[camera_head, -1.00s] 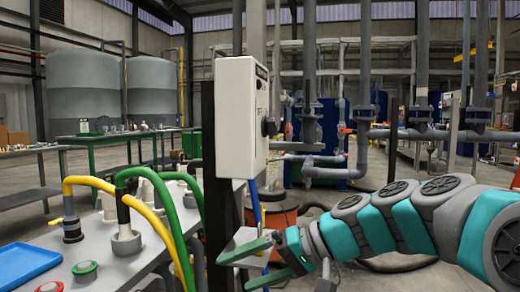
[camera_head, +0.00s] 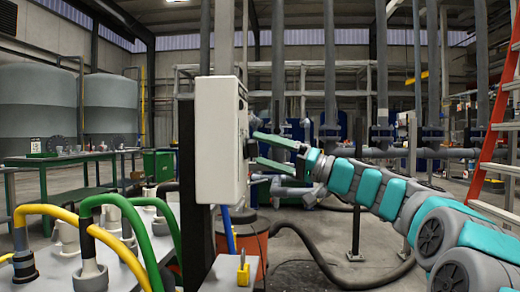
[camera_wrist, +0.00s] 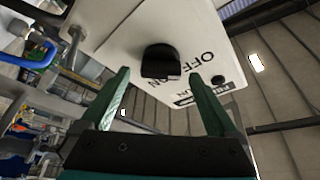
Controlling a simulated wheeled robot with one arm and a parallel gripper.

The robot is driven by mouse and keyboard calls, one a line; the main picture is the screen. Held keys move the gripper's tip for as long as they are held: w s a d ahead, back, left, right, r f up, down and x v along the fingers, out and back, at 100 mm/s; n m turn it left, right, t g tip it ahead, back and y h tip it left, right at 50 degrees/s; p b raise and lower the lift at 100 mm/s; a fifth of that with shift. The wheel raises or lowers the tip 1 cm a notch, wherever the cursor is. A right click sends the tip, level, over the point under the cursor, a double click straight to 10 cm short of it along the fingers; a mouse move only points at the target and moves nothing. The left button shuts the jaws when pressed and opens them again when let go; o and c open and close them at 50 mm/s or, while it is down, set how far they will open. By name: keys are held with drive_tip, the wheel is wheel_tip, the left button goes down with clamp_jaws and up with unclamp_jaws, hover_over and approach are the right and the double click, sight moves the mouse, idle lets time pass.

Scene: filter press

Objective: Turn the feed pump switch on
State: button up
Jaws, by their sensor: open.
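In the wrist view my gripper (camera_wrist: 158,76) is open and empty, with one green finger on each side of the knob. I cannot tell whether the fingers touch the knob or the face.
A table with green and yellow hoses (camera_head: 110,225) is at the lower left. A red ladder (camera_head: 500,110) stands at the right. Pipes rise behind.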

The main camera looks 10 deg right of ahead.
drive_tip(key=shift+w+a+r, duration=0.2)
drive_tip(key=shift+w+a, duration=0.2)
drive_tip(key=shift+a, duration=0.2)
drive_tip(key=c, duration=1.4)
